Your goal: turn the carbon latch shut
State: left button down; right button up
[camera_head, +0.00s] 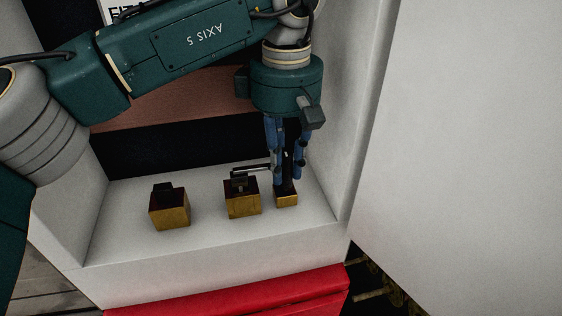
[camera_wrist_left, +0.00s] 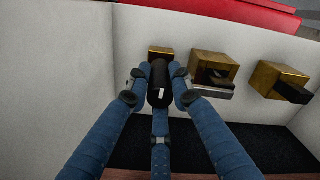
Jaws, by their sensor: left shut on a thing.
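The carbon latch, which I take to be the upright black handle (camera_head: 289,168) on the rightmost brass block (camera_head: 287,201), stands on a white ledge. My left gripper (camera_head: 285,176) points down over it, with its blue fingers closed around the handle. In the left wrist view the dark handle (camera_wrist_left: 159,92) has a small white mark and sits between the fingertips (camera_wrist_left: 158,99). Its brass block (camera_wrist_left: 160,52) is partly hidden behind the handle and fingers. My right gripper is not in view.
A middle brass block (camera_head: 242,201) carries a metal lever reaching right, close to my fingers. A left brass block (camera_head: 170,213) has a dark latch on top. A white side wall (camera_head: 345,130) stands close on the right. A red surface (camera_head: 230,296) lies in front, below the ledge.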

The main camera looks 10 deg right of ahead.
pick_arm(q)
jog(key=shift+w+r, duration=0.1)
jog(key=shift+r, duration=0.05)
jog(key=c, duration=1.5)
grip_release()
jog(key=shift+a, duration=0.1)
jog(key=shift+c, duration=0.2)
notch_tip(320, 180, up, 7)
jog(key=shift+r, duration=0.2)
